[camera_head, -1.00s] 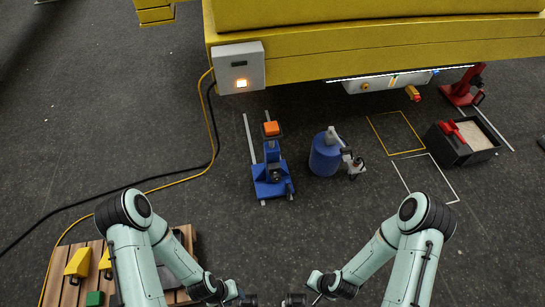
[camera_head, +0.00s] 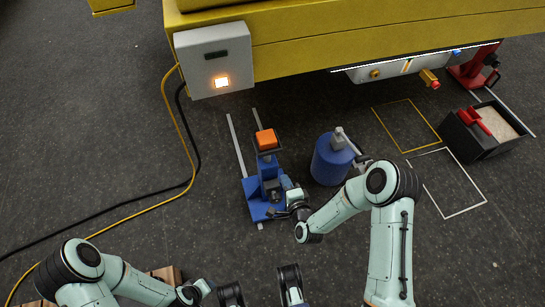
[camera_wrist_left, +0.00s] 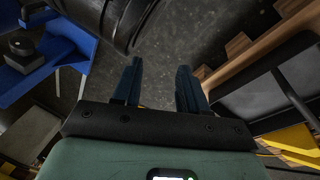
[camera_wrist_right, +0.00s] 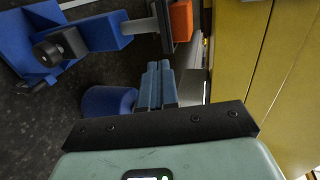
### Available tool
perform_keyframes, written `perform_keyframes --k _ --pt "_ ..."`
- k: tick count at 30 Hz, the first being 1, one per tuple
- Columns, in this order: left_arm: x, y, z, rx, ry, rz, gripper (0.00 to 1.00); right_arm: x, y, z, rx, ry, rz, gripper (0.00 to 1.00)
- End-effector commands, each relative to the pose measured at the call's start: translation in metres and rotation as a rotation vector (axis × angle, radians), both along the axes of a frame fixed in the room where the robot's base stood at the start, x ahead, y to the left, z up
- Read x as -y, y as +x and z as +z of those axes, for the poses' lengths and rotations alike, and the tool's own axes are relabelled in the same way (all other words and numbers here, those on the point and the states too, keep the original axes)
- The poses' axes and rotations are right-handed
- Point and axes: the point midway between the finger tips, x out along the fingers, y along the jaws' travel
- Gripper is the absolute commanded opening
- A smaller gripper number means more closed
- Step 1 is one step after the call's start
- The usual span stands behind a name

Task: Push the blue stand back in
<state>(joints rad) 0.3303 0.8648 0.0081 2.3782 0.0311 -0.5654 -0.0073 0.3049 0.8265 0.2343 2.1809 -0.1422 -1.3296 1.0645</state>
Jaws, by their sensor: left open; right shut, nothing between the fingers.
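The blue stand (camera_head: 258,209) with an orange pad (camera_head: 266,139) on top stands upright on the floor across pale strips, in front of the yellow machine. It also shows at the upper left of the right wrist view (camera_wrist_right: 103,33) and the left wrist view (camera_wrist_left: 45,75). My right gripper (camera_head: 287,184) is shut and empty, close beside the stand's right side; I cannot tell whether they touch. Its closed fingers show in the right wrist view (camera_wrist_right: 158,82). My left gripper is open and empty, low over the floor, in the left wrist view (camera_wrist_left: 158,75).
A blue drum (camera_head: 329,162) stands right of the stand. A grey box with a lit button (camera_head: 221,82) hangs on the yellow machine (camera_head: 300,50). A yellow cable (camera_head: 190,150) crosses the floor at left. A black bin (camera_head: 465,140) and a red stand (camera_head: 470,75) are far right.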

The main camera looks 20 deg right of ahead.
Motion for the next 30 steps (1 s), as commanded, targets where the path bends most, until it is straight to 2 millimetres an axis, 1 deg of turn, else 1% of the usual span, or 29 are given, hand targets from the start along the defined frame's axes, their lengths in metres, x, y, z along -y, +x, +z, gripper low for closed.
perform_keyframes --k 1,9,11,12,15,18,21,30 --pt "-0.001 -0.006 -0.008 -0.020 -0.001 0.002 0.43 -0.001 0.011 -0.005 0.003 0.000 0.000 0.00" --pt "-0.005 -0.040 -0.036 -0.134 -0.008 0.009 0.43 -0.003 0.066 -0.024 0.000 -0.001 0.000 0.00" --pt "-0.006 -0.047 -0.041 -0.159 -0.010 0.012 0.43 -0.003 0.077 -0.027 0.000 -0.001 0.001 0.00" --pt "-0.007 -0.052 -0.044 -0.175 -0.011 0.012 0.43 -0.004 0.084 -0.025 0.002 -0.002 0.002 0.00" --pt "-0.008 -0.061 -0.049 -0.204 -0.012 0.015 0.43 -0.004 0.098 -0.025 0.000 -0.001 0.001 0.00" --pt "-0.009 -0.067 -0.052 -0.227 -0.014 0.017 0.43 -0.004 0.107 -0.025 -0.001 -0.002 0.002 0.00" --pt "-0.009 -0.071 -0.054 -0.238 -0.015 0.018 0.43 -0.005 0.112 -0.024 -0.002 -0.001 0.003 0.00" --pt "-0.009 -0.072 -0.054 -0.241 -0.015 0.019 0.43 -0.004 0.113 -0.024 -0.003 -0.001 0.003 0.00"
